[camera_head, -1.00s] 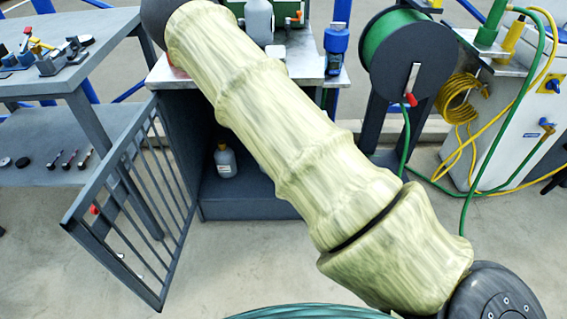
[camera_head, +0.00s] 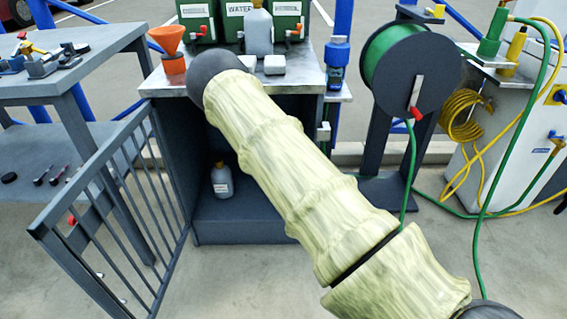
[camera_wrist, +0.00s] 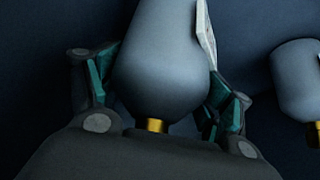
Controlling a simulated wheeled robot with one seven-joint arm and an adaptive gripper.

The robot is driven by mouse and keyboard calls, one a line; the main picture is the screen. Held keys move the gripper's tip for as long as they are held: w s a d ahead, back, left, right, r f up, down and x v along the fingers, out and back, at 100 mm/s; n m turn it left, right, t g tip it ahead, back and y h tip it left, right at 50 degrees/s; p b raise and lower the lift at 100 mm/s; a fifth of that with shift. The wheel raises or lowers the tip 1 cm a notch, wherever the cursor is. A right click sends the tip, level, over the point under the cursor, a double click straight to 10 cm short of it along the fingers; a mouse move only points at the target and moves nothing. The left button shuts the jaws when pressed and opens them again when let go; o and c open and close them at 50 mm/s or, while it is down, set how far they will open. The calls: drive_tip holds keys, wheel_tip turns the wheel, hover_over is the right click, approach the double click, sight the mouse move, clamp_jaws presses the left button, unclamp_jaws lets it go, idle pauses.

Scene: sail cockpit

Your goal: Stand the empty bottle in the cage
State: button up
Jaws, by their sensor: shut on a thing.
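My gripper (camera_wrist: 160,85) is shut on a grey bottle (camera_wrist: 160,50) with a brass-coloured neck, seen in the wrist view with a pale label at its right edge. The cage (camera_head: 210,225) is a dark open-fronted cabinet under the counter. Its barred door (camera_head: 120,215) stands swung open to the left. A second grey bottle (camera_head: 222,180) stands upright on the cage floor; a bottle (camera_wrist: 305,85) also shows at the right in the wrist view. In the head view my arm hides the gripper and held bottle. I cannot tell whether the held bottle touches the floor.
On the counter (camera_head: 310,85) stand another grey bottle (camera_head: 258,32), an orange funnel (camera_head: 170,48) and green water containers (camera_head: 288,20). A hose reel (camera_head: 415,75) stands at the right. A grey workbench (camera_head: 70,75) is at the left. The floor before the cage is clear.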

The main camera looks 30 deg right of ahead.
drive_tip(key=w+d+f+b, duration=0.2)
drive_tip(key=w+d, duration=0.1)
drive_tip(key=w, duration=0.2)
drive_tip(key=w+d+f+b, duration=0.2)
drive_tip(key=w+d+b, duration=0.1)
drive_tip(key=w, duration=0.3)
drive_tip(key=shift+f, duration=0.25)
idle(0.4)
drive_tip(key=o, duration=1.7)
drive_tip(key=shift+f, duration=0.15)
drive_tip(key=shift+c, duration=0.2)
